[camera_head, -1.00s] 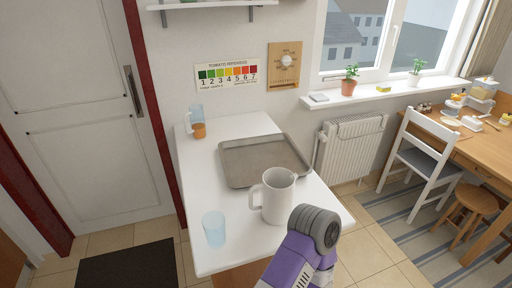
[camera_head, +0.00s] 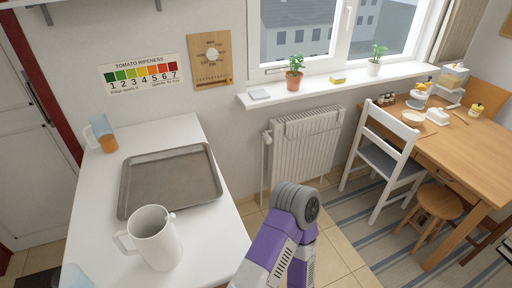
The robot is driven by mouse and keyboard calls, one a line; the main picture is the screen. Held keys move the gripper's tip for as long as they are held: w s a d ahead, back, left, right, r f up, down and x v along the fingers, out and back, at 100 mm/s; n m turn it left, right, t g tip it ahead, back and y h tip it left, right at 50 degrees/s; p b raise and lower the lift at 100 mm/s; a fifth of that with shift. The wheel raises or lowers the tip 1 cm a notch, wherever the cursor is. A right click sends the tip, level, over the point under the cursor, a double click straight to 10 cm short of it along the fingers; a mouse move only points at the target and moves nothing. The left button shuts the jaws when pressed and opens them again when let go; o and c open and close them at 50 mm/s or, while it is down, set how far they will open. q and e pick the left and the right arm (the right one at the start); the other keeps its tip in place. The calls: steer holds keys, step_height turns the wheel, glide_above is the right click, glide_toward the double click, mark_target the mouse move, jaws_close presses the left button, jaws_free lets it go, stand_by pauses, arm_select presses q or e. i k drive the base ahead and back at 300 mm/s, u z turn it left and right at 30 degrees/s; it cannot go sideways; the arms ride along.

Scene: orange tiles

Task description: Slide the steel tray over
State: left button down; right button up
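The steel tray (camera_head: 170,178) is a grey, shallow, rimmed rectangle. It lies flat on the white counter (camera_head: 92,172), with its right edge close to the counter's right edge. A white pitcher (camera_head: 158,243) stands upright in front of the tray, its handle to the left. In this view the pitcher's top overlaps the tray's near edge; I cannot tell whether they touch. My purple and grey arm rises at the bottom centre, right of the counter and apart from the tray. Neither gripper's fingers show.
A glass with orange contents (camera_head: 103,137) stands at the counter's back left. A light blue cup (camera_head: 76,277) is cut off at the bottom left. A radiator (camera_head: 306,147), white chair (camera_head: 384,165), stool (camera_head: 436,204) and wooden table (camera_head: 465,150) stand to the right. Tiled floor lies between.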

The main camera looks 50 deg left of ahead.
mark_target(182, 177)
steer(key=i, duration=1.85)
steer(key=u, duration=2)
steer(key=i, duration=0.85)
steer(key=u, duration=0.95)
